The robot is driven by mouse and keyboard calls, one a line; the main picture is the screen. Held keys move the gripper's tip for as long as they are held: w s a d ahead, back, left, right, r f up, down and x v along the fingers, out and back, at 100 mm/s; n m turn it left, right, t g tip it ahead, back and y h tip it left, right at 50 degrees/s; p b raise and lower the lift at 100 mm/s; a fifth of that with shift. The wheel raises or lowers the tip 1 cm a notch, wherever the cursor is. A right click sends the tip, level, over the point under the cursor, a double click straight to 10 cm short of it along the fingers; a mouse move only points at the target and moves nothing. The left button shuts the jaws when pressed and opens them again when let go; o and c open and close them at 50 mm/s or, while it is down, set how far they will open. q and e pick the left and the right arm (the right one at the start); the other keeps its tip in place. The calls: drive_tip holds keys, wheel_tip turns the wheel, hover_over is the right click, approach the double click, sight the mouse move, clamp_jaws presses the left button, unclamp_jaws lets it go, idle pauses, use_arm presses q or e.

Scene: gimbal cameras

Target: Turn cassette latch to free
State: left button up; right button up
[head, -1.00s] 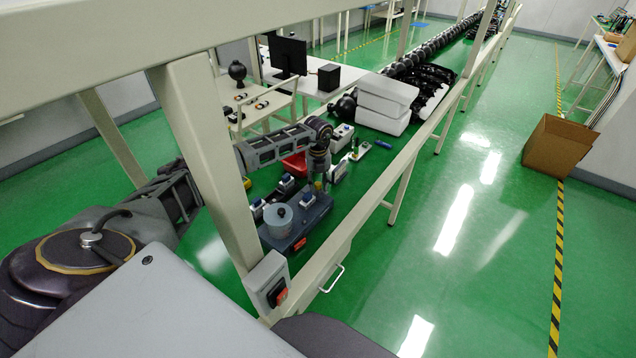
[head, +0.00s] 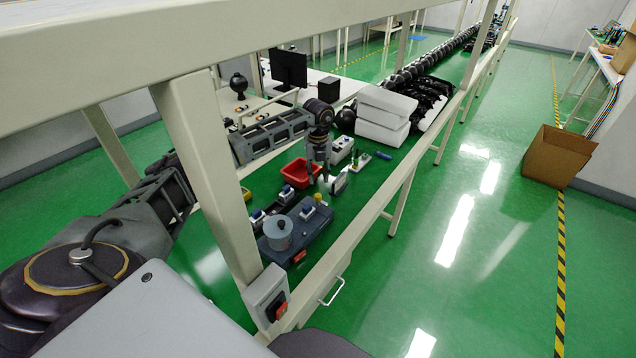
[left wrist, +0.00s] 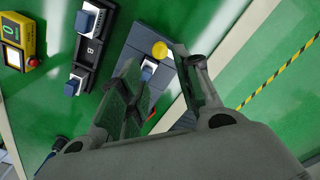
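A dark grey-blue base plate (head: 318,226) on the green bench top carries a pale blue-grey cylinder (head: 277,232), a white-and-blue block (head: 307,212) and a small yellow knob (head: 318,198). The knob (left wrist: 160,50) and block (left wrist: 148,70) also show in the left wrist view. I cannot tell which part is the cassette latch. My left gripper (head: 318,182) points down just beyond the plate's far end, above the knob and apart from it. In the left wrist view its fingers (left wrist: 168,95) are spread with nothing held and hide part of the plate. My right gripper is out of view.
A red tray (head: 298,172) stands just left of the gripper, and small white-and-blue devices (head: 286,194) lie beside the plate. A switch box (head: 266,297) sits at the near corner.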

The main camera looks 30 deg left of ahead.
use_arm(q)
drive_tip(key=shift+r, duration=1.1)
